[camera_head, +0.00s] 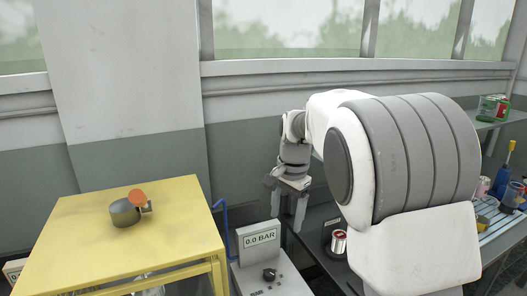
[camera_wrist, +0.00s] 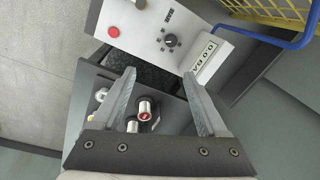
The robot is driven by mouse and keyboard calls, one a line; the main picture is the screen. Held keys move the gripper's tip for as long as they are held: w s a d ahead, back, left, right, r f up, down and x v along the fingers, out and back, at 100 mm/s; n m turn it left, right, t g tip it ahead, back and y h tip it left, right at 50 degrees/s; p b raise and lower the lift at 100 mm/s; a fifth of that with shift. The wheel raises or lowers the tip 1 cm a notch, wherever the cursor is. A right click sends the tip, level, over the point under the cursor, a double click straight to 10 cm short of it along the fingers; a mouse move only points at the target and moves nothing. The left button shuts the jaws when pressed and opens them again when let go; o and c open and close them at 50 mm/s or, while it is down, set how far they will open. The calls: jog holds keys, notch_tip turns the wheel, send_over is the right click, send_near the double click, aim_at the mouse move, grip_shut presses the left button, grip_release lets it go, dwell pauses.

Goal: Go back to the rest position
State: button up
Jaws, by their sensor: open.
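My gripper (camera_head: 285,205) hangs at the end of my arm, fingers pointing down, beyond the grey control box. In the wrist view its two fingers (camera_wrist: 159,80) stand wide apart with nothing between the tips. The control box (camera_head: 268,275) has a display reading 0.0 BAR (camera_head: 260,238) and a black knob (camera_head: 269,274). In the wrist view the box face (camera_wrist: 165,30) also shows a red button (camera_wrist: 113,31). A metal can with a reddish top (camera_head: 339,242) stands on the dark bench; my arm partly blocks that area.
A yellow table (camera_head: 90,235) at the left carries a dark round part with an orange knob (camera_head: 125,212). A blue handle (camera_head: 222,217) stands beside the table. Cups and tools stand on a rack (camera_head: 495,215) at the right. A green and red can (camera_head: 488,108) sits on a shelf. A wall with windows is behind.

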jog(key=s+d+r+n+t, duration=0.2)
jog(key=s+d+r+n, duration=0.15)
jog(key=s, duration=0.65)
jog(key=s+d+r+n+t, duration=0.1)
jog(key=s+d+r+n, duration=0.25)
jog(key=s, duration=0.65)
jog(key=s+d+f+n+t, duration=0.1)
jog(key=s+f, duration=0.1)
jog(key=s, duration=0.6)
jog(key=shift+f+n+t+h, duration=0.15)
jog(key=shift+n+t+h, duration=0.15)
jog(key=shift+n+h, duration=0.1)
